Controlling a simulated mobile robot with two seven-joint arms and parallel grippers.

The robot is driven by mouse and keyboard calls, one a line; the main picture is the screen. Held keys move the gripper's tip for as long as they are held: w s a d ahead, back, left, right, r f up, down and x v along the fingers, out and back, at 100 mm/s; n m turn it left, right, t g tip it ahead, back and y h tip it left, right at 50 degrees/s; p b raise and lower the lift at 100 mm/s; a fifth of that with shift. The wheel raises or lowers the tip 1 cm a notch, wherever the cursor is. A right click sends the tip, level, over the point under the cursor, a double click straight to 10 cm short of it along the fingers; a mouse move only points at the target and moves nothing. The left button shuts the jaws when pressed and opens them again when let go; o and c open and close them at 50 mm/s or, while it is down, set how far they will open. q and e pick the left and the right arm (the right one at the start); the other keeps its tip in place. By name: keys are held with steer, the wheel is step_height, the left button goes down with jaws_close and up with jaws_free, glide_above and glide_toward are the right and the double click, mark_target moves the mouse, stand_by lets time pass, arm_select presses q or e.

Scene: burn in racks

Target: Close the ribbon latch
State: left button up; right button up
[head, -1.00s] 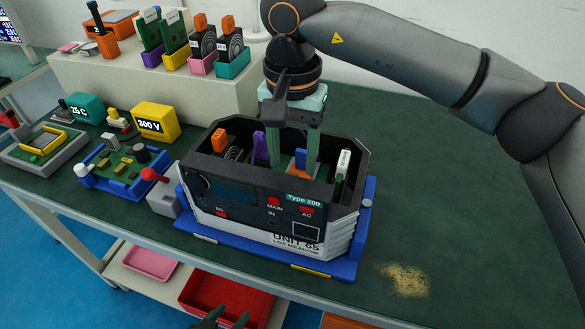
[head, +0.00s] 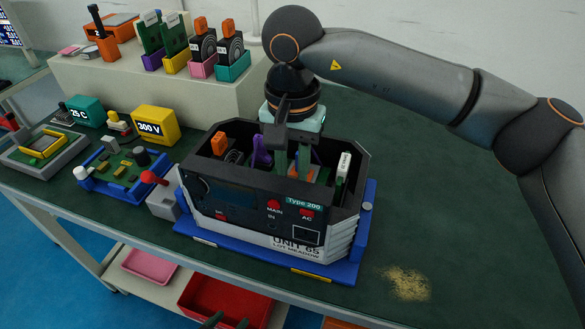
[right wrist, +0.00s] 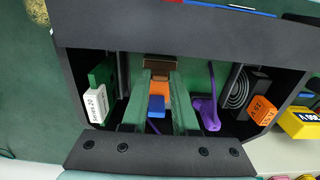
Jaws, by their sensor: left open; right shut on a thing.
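The open black unit (head: 255,210), with a white base, stands on a blue plate (head: 340,270). Inside it is a small orange and blue part (right wrist: 157,98), which looks like the ribbon latch. My right gripper (right wrist: 161,85) reaches down into the unit with its green fingers on either side of this part, shut on it. In the head view the right gripper (head: 291,170) is partly hidden by its own wrist and the unit's front wall. My left gripper (head: 226,321) shows only as dark fingertips at the bottom edge, open and apart from the unit.
In the unit, a purple lever (right wrist: 205,110), a white-labelled card (right wrist: 96,103) and an orange-topped module (right wrist: 262,109) stand close around the right fingers. A red-knobbed grey block (head: 160,195) is left of the unit.

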jaws_close()
